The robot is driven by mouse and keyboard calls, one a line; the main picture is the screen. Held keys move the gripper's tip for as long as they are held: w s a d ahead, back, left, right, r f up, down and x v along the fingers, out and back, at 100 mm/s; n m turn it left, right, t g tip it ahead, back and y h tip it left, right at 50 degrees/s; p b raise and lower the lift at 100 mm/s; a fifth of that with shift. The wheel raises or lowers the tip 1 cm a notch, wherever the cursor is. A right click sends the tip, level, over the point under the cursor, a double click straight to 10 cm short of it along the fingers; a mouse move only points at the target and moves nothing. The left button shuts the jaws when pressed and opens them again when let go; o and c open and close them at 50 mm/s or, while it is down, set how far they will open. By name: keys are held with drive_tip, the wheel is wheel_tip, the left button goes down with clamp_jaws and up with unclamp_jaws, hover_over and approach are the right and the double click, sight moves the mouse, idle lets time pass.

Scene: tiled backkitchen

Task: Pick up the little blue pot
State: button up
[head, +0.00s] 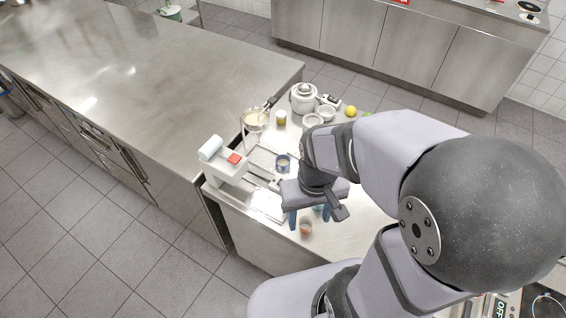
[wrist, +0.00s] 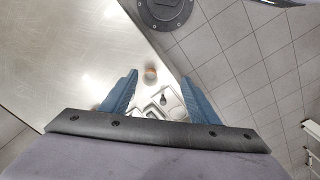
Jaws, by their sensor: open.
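The little blue pot (head: 283,166) appears to be the small dark-blue vessel with pale contents on the steel counter (head: 258,203), beside the white and red device. In the wrist view I cannot pick it out for sure. My gripper (head: 308,217) is above the counter, nearer the front than the blue pot and to its right. Its blue fingers are apart with nothing held between them; in the wrist view my gripper (wrist: 159,77) is open as well. A small terracotta-coloured cup (head: 305,229) stands near the fingers and shows in the wrist view (wrist: 150,74).
A white device with a red block (head: 234,159) stands left of the blue pot. Behind are a pan (head: 256,119), a jar (head: 281,118), a white lidded pot (head: 303,98), bowls (head: 313,120) and a lemon (head: 351,111). A long bare counter (head: 130,75) is at left.

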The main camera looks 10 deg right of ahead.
drive_tip(key=shift+w, duration=0.1)
drive_tip(key=m+t+b, duration=0.2)
drive_tip(key=m+b, duration=0.1)
drive_tip(key=b, duration=1)
approach(283, 157)
drive_tip(key=shift+s+a+f+p, duration=0.1)
drive_tip(key=shift+f+p, duration=0.5)
drive_tip(key=shift+f, duration=0.55)
drive_tip(key=shift+s+a+f+p, duration=0.1)
drive_tip(key=shift+f+p, duration=0.5)
drive_tip(key=shift+f, duration=0.55)
drive_tip(key=shift+s+a+f+p, duration=0.15)
drive_tip(key=shift+f+p, duration=0.45)
drive_tip(key=shift+f, duration=0.55)
drive_tip(key=shift+n, duration=0.3)
drive_tip(key=c, duration=1.3)
drive_tip(key=shift+r, duration=0.1)
